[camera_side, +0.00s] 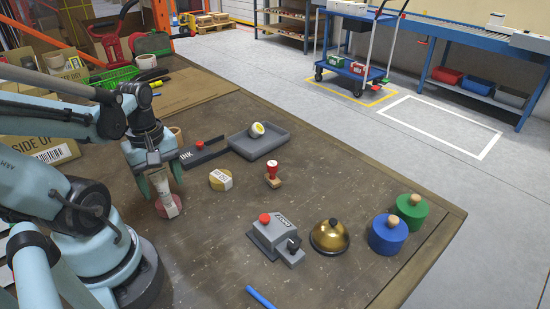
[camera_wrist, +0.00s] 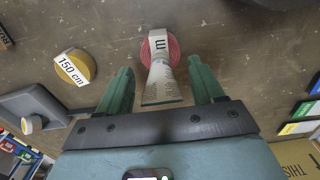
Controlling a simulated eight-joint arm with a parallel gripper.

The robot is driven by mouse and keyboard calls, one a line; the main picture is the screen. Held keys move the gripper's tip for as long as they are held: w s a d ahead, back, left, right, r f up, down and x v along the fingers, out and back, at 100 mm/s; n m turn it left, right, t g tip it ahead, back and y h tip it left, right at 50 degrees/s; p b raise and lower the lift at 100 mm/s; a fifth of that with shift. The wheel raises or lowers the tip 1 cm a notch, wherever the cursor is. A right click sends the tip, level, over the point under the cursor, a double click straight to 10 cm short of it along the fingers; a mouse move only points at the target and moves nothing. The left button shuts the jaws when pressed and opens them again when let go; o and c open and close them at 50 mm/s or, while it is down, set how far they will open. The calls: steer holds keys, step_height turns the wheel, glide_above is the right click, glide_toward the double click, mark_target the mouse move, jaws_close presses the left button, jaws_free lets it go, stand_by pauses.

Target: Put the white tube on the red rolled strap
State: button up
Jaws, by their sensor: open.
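The white tube (camera_side: 163,187) stands roughly upright between the fingers of my gripper (camera_side: 162,184), its lower end at the red rolled strap (camera_side: 169,208). In the wrist view the tube (camera_wrist: 161,85) widens toward the camera, and its far end overlaps the red strap (camera_wrist: 173,50) with its white label. The fingers of my gripper (camera_wrist: 160,70) are apart on both sides of the tube, with gaps showing. The tube appears to rest on the strap; the exact contact is hidden.
A yellow roll marked 150 cm (camera_wrist: 75,67) lies nearby, also in the side view (camera_side: 220,180). A grey tray (camera_side: 270,148) holds another roll. A red-handled stamp (camera_side: 272,174), a grey device (camera_side: 276,240), a brass bell (camera_side: 329,238) and blue (camera_side: 388,236) and green (camera_side: 411,212) knobbed cylinders stand to the right.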

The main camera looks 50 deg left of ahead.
mark_target(161, 183)
step_height(161, 183, up, 12)
steer(key=w+d+f+m+t, duration=0.4)
steer(key=w+d+m+t, duration=0.3)
steer(key=m, duration=1.1)
steer(key=w+d, duration=0.4)
steer(key=w, duration=0.3)
steer(key=shift+d, duration=0.3)
